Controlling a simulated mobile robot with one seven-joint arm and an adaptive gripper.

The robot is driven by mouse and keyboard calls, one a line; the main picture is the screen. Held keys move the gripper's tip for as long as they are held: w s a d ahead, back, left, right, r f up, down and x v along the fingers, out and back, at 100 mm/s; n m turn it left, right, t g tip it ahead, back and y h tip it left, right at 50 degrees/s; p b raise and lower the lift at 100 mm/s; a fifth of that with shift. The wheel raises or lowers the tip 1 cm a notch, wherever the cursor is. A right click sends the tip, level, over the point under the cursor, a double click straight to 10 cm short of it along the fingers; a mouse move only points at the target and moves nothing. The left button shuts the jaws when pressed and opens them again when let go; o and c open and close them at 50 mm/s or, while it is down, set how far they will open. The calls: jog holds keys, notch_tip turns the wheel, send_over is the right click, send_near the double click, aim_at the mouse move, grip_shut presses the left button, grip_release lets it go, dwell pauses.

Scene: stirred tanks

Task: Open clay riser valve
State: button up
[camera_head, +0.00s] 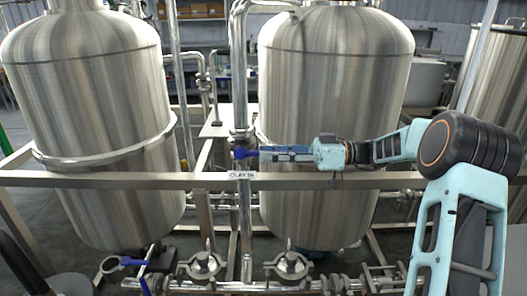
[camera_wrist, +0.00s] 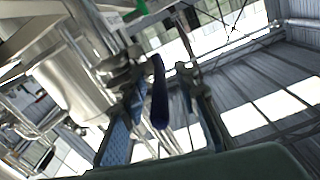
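The clay riser valve has a blue lever handle (camera_head: 243,153) on the vertical steel riser pipe (camera_head: 240,110), just above a white label (camera_head: 242,175) that seems to read "CLAY IN". In the head view the handle points right, towards my gripper (camera_head: 265,153), which reaches in from the right and hides part of it. In the wrist view the dark blue handle (camera_wrist: 160,92) lies between the two fingers of my gripper (camera_wrist: 160,78). The fingers are apart, with a clear gap between handle and right finger; the handle looks closer to the left finger. Contact cannot be told.
Steel tanks stand left (camera_head: 90,110) and right (camera_head: 335,100) behind the riser. A horizontal steel rail (camera_head: 120,180) crosses in front, just below my gripper. Another blue valve handle (camera_head: 122,262) and pipework with clamped fittings (camera_head: 200,266) sit low in front.

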jog(key=shift+a, duration=1)
grip_shut()
